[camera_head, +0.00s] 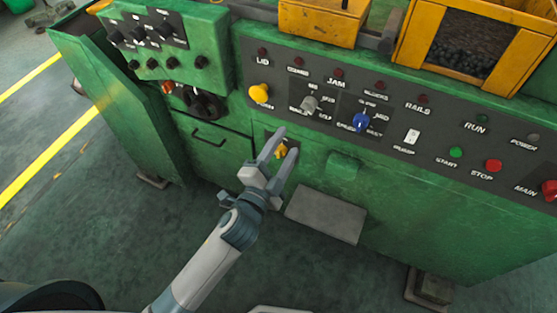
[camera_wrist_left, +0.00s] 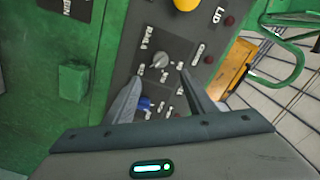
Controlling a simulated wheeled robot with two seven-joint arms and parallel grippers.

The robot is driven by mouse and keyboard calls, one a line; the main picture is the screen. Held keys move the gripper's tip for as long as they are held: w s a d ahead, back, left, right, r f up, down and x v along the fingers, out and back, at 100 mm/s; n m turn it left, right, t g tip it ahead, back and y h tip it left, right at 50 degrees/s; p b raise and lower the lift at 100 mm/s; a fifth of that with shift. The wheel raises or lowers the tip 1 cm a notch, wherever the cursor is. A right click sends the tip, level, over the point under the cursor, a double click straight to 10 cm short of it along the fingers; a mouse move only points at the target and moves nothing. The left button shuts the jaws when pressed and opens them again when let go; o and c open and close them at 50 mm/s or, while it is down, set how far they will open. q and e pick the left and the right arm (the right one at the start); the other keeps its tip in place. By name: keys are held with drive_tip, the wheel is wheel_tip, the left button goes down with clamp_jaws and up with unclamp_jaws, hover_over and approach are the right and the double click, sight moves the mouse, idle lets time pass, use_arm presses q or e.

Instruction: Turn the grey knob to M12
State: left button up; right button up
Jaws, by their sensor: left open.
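The grey knob (camera_head: 309,104) sits on the dark control panel, right of the yellow button and left of the blue knob. Its small surrounding labels are too blurred to read, and I cannot tell which one its pointer is at. In the left wrist view the grey knob (camera_wrist_left: 160,60) shows between and beyond the fingertips. My left gripper (camera_head: 286,143) is open and empty, below and left of the knob in the head view, apart from it. Its fingers (camera_wrist_left: 162,76) point toward the panel in the wrist view. My right gripper is not in view.
Close by on the panel are the yellow button (camera_head: 260,92) and the blue knob (camera_head: 361,121). A yellow part (camera_head: 281,151) shows behind my left fingers. A grey plate (camera_head: 326,216) juts out below. Yellow bins (camera_head: 407,48) stand above the panel.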

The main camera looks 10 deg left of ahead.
use_arm(q)
drive_tip(key=shift+b+v, duration=0.35)
drive_tip(key=shift+v, duration=1.5)
